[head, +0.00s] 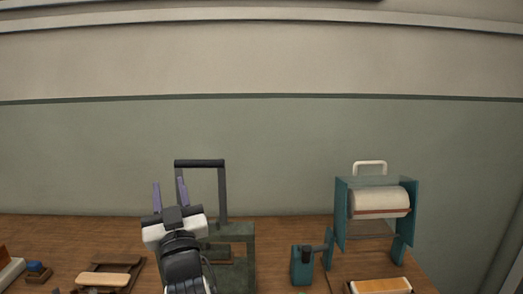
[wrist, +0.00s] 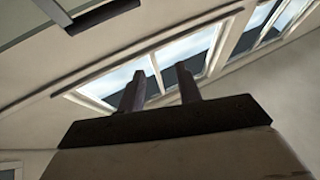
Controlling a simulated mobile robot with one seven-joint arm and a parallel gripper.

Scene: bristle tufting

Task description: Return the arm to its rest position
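My gripper (head: 170,194) shows in the head view at the lower left of centre. Its two purple-grey fingers point up and stand apart with nothing between them. In the wrist view my gripper (wrist: 161,88) also has its fingers spread and empty, against the ceiling and skylight windows (wrist: 150,65). My white and black arm rises from the bottom edge in front of the bench. It hides part of the dark green machine behind it.
On the wooden bench (head: 110,232), a dark green machine (head: 240,242) with a tall handle frame (head: 222,190) stands behind my arm. A teal machine (head: 341,215) with a white roller is at right. A wooden block (head: 102,279) lies at left. The air above is clear.

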